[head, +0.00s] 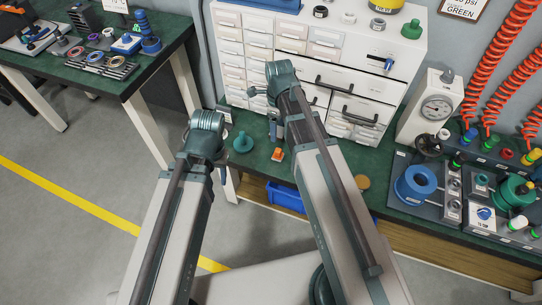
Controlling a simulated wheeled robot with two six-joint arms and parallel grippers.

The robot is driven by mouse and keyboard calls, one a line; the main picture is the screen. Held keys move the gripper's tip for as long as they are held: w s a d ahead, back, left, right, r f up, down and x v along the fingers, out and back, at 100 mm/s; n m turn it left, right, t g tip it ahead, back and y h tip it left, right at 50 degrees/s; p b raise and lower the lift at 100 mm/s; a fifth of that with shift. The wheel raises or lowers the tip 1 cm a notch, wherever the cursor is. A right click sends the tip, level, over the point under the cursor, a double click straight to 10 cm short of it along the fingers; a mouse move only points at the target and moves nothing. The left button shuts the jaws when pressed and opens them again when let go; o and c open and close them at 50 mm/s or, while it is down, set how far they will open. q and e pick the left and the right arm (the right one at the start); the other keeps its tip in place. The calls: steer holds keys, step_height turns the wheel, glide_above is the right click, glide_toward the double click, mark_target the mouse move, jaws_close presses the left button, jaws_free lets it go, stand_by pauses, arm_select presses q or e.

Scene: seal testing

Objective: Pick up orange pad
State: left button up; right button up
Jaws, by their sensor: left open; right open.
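The orange pad (277,155) is a small orange piece lying on the green bench top, near the front edge between my two arms. My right gripper (274,130) points down just above and behind the pad in the picture. It is open and looks empty, though its fingertips are small and partly hidden by my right arm. My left gripper (224,158) hangs by the bench's front edge, left of the pad and mostly hidden behind my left wrist. It is open; I see nothing in it.
A teal knobbed part (243,143) stands left of the pad. A white drawer cabinet (318,50) rises behind. A tan disc (362,182) lies near the front edge. A blue bin (285,196) is below.

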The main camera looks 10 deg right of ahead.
mark_target(278, 150)
steer(key=shift+f+b, duration=4.35)
steer(key=f+b, duration=0.5)
steer(key=shift+d+f, duration=0.15)
steer(key=shift+d, duration=0.1)
jaws_close()
